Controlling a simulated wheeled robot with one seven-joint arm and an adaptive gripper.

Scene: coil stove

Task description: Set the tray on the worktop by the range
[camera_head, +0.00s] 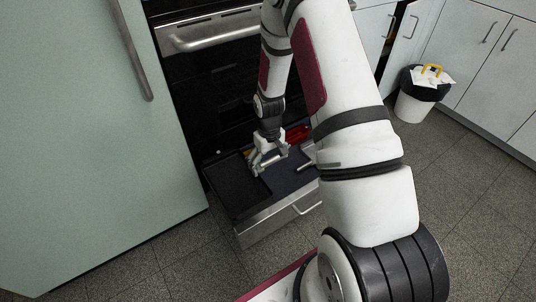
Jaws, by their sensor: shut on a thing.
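A black tray (236,187) lies in the open drawer (279,212) under the oven, in its left part. My gripper (260,168) points down into the drawer and is shut on the tray's right edge. The exact contact is small and dark in this view. The worktop by the range is not clearly in view; my arm and the picture's top edge cut off the upper part of the range.
A red item (297,134) and a grey handle (318,165) lie in the drawer right of my gripper. The oven handle (215,32) is above. A pale green door (90,140) stands at left. A bin (417,98) stands right. The floor ahead is clear.

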